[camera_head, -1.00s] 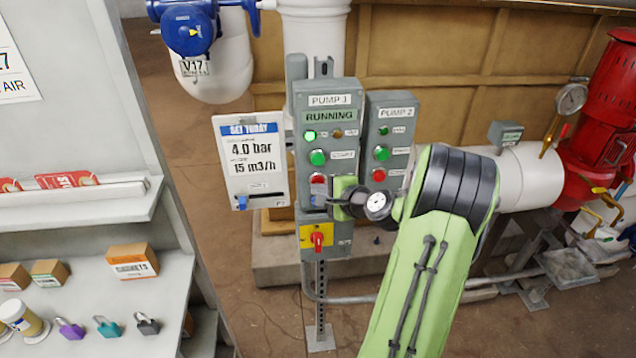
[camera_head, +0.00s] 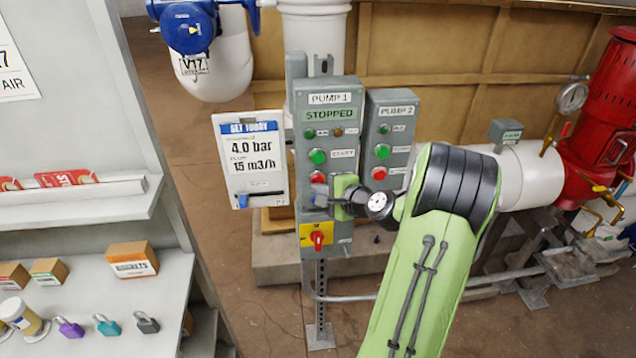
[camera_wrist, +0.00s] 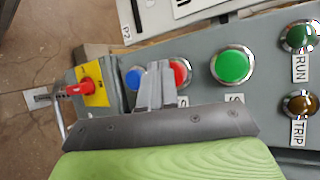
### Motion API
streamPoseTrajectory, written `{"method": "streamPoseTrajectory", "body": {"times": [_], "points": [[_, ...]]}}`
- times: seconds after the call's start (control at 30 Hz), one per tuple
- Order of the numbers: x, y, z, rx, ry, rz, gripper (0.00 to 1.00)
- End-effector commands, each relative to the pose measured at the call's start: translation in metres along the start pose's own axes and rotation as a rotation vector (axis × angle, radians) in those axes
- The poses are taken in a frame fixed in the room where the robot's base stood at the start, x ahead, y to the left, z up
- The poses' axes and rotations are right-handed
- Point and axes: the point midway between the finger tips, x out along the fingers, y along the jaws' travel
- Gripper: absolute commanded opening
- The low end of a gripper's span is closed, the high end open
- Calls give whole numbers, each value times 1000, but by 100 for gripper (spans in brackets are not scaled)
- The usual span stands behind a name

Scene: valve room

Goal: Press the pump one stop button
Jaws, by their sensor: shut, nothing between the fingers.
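The pump 1 panel (camera_head: 344,170) is a grey box on a post, and its display (camera_head: 330,115) reads STOPPED. Its run lamp (camera_head: 309,134) is dark. The red stop button (camera_head: 316,176) sits below the green start button (camera_head: 317,156). In the wrist view the red button (camera_wrist: 181,72) is partly covered by my fingers, with a blue button (camera_wrist: 134,77) on their other side. My gripper (camera_head: 322,192) is shut and empty, its tips in front of the panel just below the red button. I cannot tell whether they touch anything.
The pump 2 panel (camera_head: 390,130), with its own green and red buttons, stands close to the right. A yellow plate with a red rotary switch (camera_head: 317,237) is below my gripper. A settings card (camera_head: 249,160) hangs left. A shelf (camera_head: 90,300) with padlocks and boxes fills the left.

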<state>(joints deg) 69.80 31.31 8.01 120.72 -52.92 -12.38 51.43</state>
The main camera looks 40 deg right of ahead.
Motion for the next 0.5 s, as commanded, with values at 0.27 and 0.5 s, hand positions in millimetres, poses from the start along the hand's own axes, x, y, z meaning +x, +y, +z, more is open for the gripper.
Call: {"method": "streamPoseTrajectory", "body": {"times": [0.27,0.5], "points": [[-5,3,3,2,-1,0,0],[-13,9,7,1,0,1,0]]}}
